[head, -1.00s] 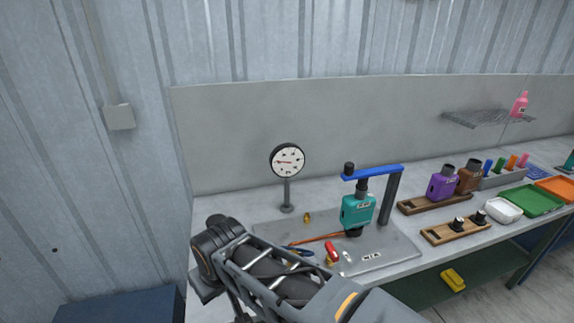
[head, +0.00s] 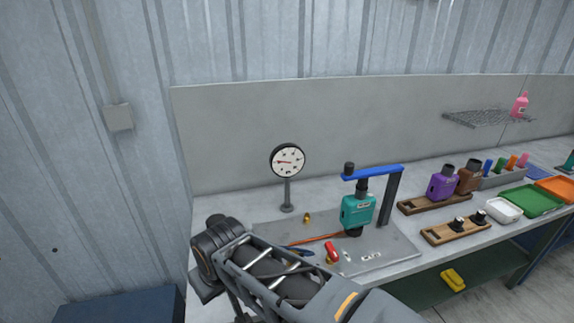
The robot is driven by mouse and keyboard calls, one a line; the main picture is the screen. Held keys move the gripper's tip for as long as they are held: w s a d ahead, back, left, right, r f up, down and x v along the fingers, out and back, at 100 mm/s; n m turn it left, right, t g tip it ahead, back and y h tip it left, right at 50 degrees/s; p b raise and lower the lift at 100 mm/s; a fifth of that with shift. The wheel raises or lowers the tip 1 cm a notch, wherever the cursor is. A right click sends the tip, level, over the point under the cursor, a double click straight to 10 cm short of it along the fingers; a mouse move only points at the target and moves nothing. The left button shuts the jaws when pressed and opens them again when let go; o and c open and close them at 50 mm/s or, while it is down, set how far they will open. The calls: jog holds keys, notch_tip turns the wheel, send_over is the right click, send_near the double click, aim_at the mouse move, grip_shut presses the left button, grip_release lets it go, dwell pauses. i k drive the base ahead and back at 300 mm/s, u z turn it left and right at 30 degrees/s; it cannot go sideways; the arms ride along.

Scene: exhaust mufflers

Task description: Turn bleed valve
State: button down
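A red handle (head: 332,251) with a bit of brass under it sits near the front of the grey metal plate (head: 402,252); it looks like the bleed valve. A small brass fitting (head: 307,217) stands at the plate's back left. A round dial gauge (head: 287,161) stands on a post behind the plate. A teal muffler-like block (head: 357,210) sits under a blue clamp arm (head: 373,172). An orange line runs from the block to the left. My arm crosses the lower foreground, left of and in front of the red handle. My gripper's fingers cannot be made out.
Wooden racks with purple (head: 442,186) and brown (head: 469,176) blocks stand right of the plate. A white tray (head: 503,210) and a green tray (head: 532,200) lie farther right. A grey wall panel closes the back. A blue box (head: 120,306) is at lower left.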

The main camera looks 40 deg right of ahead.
aim_at(334, 256)
jog(key=u, duration=0.5)
jog(key=k, duration=1.05)
jog(key=z, duration=1.05)
jog(key=i, duration=0.5)
jog(key=z, duration=0.05)
